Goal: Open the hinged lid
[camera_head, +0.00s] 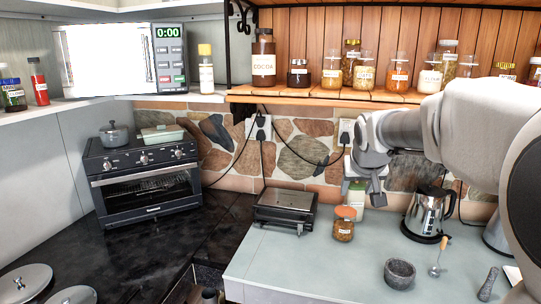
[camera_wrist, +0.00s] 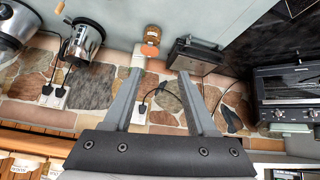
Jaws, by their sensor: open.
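A small black and silver contact grill (camera_head: 286,207) sits at the back left of the grey-green counter, and its hinged lid looks closed. It also shows upside down in the wrist view (camera_wrist: 196,58), a little to the right of and beyond my fingertips. My gripper (camera_head: 364,192) hangs in the air to the right of the grill, apart from it. In the wrist view my gripper (camera_wrist: 160,74) has its two fingers spread with nothing held between them. The grill's back and hinge are hidden.
A jar with an orange lid (camera_head: 344,224) stands right of the grill, with a white-labelled container behind it. A steel kettle (camera_head: 427,212), mortar (camera_head: 399,273) and pestle (camera_head: 488,283) are farther right. A toaster oven (camera_head: 145,182) stands left. Counter in front of the grill is clear.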

